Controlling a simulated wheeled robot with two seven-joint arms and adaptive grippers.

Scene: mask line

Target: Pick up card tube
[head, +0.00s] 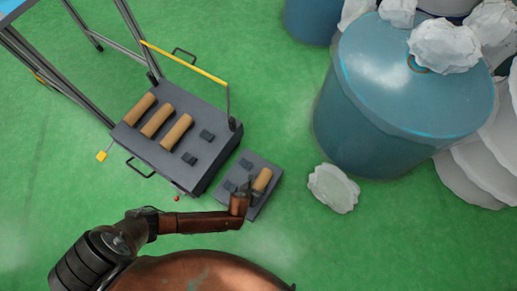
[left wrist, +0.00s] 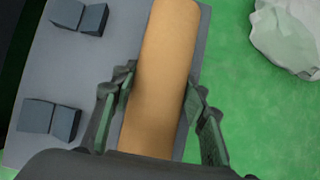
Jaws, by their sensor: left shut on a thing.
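A brown card tube (head: 262,180) lies at the small dark grey stand on the floor, with my left gripper (head: 246,190) at its near end. In the left wrist view the card tube (left wrist: 165,65) runs between the two fingers of my left gripper (left wrist: 157,105), which is shut on it. The tube's near end is hidden behind the gripper's palm. I cannot tell whether the tube is touching the stand or just above it. Several more card tubes (head: 158,119) lie in a row on the larger grey cart. My right gripper is not in view.
The small stand (head: 233,168) also has empty dark holder blocks (left wrist: 66,15). The grey cart (head: 205,168) with a yellow handle bar (head: 184,63) stands to the left. A blue drum (head: 360,130) and a crumpled white piece (head: 333,188) are on the right. Green floor is free between.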

